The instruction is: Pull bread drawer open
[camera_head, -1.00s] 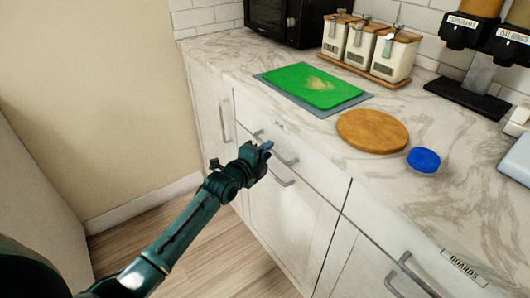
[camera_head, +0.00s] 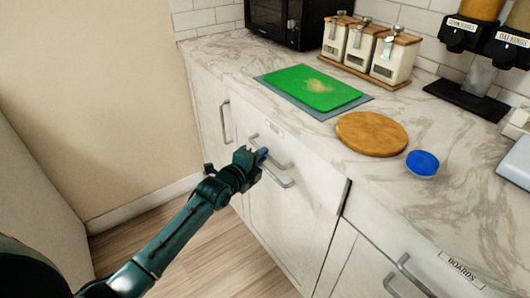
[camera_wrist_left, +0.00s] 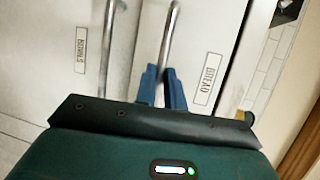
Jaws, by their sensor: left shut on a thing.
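The bread drawer (camera_head: 308,168) is the top white drawer under the counter, and its right edge stands slightly out from the cabinet front. Its "BREAD" label (camera_wrist_left: 209,79) reads clearly in the left wrist view. My left gripper (camera_head: 263,154) is at the drawer's metal bar handle (camera_head: 278,149). In the left wrist view, the blue fingers of my left gripper (camera_wrist_left: 163,88) are shut on the handle (camera_wrist_left: 169,40), one on each side. The inside of the drawer is hidden. My right gripper is not in view.
Below is another front with its own handle (camera_head: 279,179), close under my gripper. The counter (camera_head: 285,118) holds a green board (camera_head: 310,86), a round wooden board (camera_head: 371,134) and a blue-lidded item (camera_head: 422,162). The floor (camera_head: 205,250) before the cabinet is clear.

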